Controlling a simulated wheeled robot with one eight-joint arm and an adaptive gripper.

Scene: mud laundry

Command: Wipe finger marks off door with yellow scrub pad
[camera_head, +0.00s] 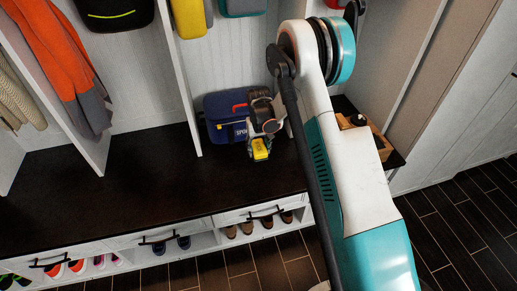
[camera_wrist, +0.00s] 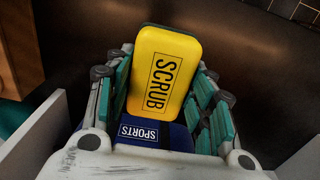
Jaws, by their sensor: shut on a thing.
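The yellow scrub pad (camera_head: 261,149), marked SCRUB, is between the fingers of my gripper (camera_head: 261,138). In the wrist view the pad (camera_wrist: 163,75) fills the space between the teal-lined fingers of my gripper (camera_wrist: 165,95), which is shut on it. The pad is just above the dark bench top, in front of a blue bag; I cannot tell whether it touches the bench. A white panelled surface (camera_head: 470,105) at the right looks like the door. No finger marks can be made out on it.
The blue SPORTS bag (camera_head: 221,120) stands close behind my gripper. A wooden box (camera_head: 378,143) stands at the bench's right end. White dividers rise from the dark bench (camera_head: 120,190). Shoes sit in cubbies below. Open wood floor (camera_head: 465,215) lies at the right.

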